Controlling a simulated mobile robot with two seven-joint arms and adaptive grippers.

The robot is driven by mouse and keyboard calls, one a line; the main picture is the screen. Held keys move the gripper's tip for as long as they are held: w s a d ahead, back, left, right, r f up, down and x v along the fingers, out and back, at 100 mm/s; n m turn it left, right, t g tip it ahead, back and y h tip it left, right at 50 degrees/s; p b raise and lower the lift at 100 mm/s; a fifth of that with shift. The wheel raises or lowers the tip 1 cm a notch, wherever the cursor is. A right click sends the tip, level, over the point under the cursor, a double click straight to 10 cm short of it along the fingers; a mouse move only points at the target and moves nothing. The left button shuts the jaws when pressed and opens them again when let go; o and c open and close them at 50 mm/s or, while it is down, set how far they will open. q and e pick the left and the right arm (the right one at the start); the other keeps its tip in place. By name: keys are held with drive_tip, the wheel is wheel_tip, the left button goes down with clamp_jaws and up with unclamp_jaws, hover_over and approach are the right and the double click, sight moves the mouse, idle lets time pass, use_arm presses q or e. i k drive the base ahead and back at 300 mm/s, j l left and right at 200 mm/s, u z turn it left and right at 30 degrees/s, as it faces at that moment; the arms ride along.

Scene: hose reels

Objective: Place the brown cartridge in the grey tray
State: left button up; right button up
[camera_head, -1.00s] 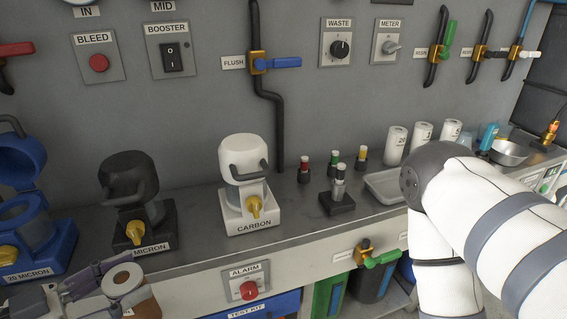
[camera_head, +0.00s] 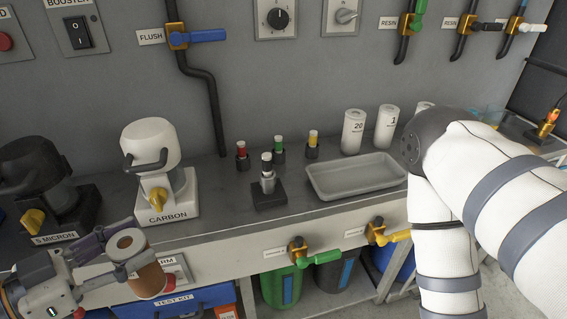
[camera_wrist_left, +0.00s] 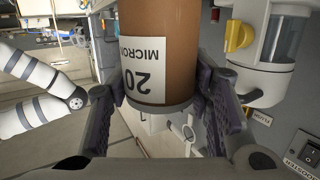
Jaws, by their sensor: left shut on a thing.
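The brown cartridge (camera_head: 140,262) is held in my left gripper (camera_head: 112,254), at the lower left of the head view, in front of the bench edge. In the left wrist view the cartridge (camera_wrist_left: 158,50) shows a "20 MICRON" label, and the purple finger pads of my left gripper (camera_wrist_left: 163,105) close on both its sides. The grey tray (camera_head: 355,187) lies on the bench right of centre and looks empty. My right arm comes in at the right of the head view; its gripper is out of sight.
The white carbon housing (camera_head: 160,170) and the dark 5 micron housing (camera_head: 45,185) stand on the bench. A small stand with a vial (camera_head: 268,185) and several capped vials are left of the tray. White cartridges (camera_head: 353,132) stand behind it. Valves (camera_head: 310,252) stick out below.

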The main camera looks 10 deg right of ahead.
sight(356, 179)
drive_tip(key=i+l+u, duration=0.15)
drive_tip(key=l, duration=1.15)
drive_tip(key=l+u, duration=0.1)
drive_tip(key=l, duration=1.15)
